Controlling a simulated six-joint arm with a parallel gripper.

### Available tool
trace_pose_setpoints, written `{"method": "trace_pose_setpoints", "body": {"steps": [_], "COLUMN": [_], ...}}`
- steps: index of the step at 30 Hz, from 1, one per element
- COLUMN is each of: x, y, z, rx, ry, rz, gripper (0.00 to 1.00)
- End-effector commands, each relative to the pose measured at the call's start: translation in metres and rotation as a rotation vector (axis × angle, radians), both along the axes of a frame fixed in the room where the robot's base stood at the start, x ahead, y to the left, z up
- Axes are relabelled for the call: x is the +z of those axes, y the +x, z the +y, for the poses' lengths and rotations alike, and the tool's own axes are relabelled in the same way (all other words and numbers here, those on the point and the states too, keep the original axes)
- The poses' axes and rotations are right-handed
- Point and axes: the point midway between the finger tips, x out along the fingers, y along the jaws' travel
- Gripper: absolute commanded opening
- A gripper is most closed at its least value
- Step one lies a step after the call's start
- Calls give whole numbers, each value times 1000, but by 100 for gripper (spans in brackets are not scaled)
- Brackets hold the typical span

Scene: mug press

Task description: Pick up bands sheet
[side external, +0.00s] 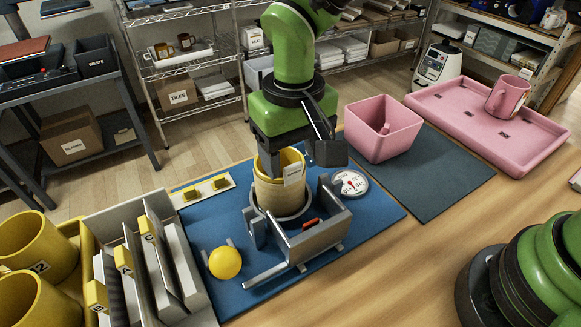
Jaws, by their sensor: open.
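My gripper (298,158) is at the upper middle, pointing down over the press (312,237). Its fingers are apart near the rim of a yellow mug (270,192) that stands upright in the press. I cannot tell whether they touch it. A tan band covers the mug's side, and a small white label (293,174) shows near its rim. A light grey rack (98,222) at the lower left holds several upright sheets or dividers with yellow tabs (123,259).
The press stands on a blue mat (365,228) with a round dial (350,183) and a yellow ball knob (225,263). Yellow mugs (40,243) stand left of the rack. A pink bin (382,130) and a pink tray (540,140) with a pink mug (507,96) are at right.

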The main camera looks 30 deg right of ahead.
Motion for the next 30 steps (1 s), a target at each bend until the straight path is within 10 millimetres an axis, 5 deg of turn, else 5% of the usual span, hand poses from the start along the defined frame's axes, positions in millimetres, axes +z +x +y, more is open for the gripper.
{"method": "trace_pose_setpoints", "body": {"steps": [11, 18, 30], "x": [-18, -17, -13], "y": [0, 0, 0], "z": [0, 0, 0], "rx": [-1, 0, 0], "ry": [0, 0, 1], "rz": [0, 0, -3], "gripper": [62, 14, 13]}}
